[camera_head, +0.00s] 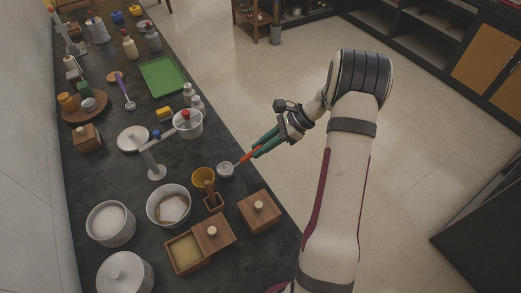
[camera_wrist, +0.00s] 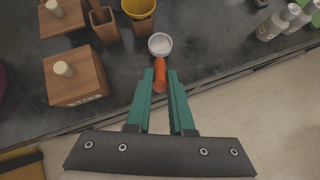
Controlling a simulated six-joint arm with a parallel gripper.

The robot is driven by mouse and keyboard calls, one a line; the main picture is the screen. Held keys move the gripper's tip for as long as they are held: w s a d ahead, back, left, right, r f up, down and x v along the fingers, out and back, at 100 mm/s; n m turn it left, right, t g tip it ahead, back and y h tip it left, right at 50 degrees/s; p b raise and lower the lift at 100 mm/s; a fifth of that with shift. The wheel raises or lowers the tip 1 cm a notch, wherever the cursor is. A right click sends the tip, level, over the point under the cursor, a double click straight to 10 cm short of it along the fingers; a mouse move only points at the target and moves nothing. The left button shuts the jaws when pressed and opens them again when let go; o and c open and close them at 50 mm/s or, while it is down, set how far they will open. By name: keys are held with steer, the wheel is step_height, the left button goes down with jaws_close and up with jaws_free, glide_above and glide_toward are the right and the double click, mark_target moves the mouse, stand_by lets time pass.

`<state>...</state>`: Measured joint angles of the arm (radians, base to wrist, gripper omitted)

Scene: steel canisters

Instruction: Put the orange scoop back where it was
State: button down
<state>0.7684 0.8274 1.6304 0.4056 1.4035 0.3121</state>
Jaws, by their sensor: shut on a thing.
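The orange scoop has an orange handle (camera_head: 246,156) and a small round pale bowl (camera_head: 226,170). In the wrist view its handle (camera_wrist: 160,78) lies between the green fingers, and its bowl (camera_wrist: 160,45) points away from me with something whitish inside. My gripper (camera_head: 257,149) is shut on the handle, and it also shows in the wrist view (camera_wrist: 160,82). The bowl appears over the right edge of the dark counter (camera_head: 145,190); I cannot tell its height. A white canister (camera_head: 92,236) holds white powder, and another open canister (camera_head: 153,214) holds something pale and brown.
A yellow cup (camera_head: 204,175) and a wooden holder (camera_head: 213,207) stand left of the scoop bowl. Wooden lidded boxes (camera_head: 259,210) stand nearby. A white lidded canister (camera_head: 125,275) is at the front. A jointed stand (camera_head: 157,172) and bottles (camera_head: 198,104) stand farther back.

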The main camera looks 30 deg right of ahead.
steer(key=shift+f, duration=0.85)
steer(key=c, duration=0.8)
jaws_free()
steer(key=shift+f, duration=0.1)
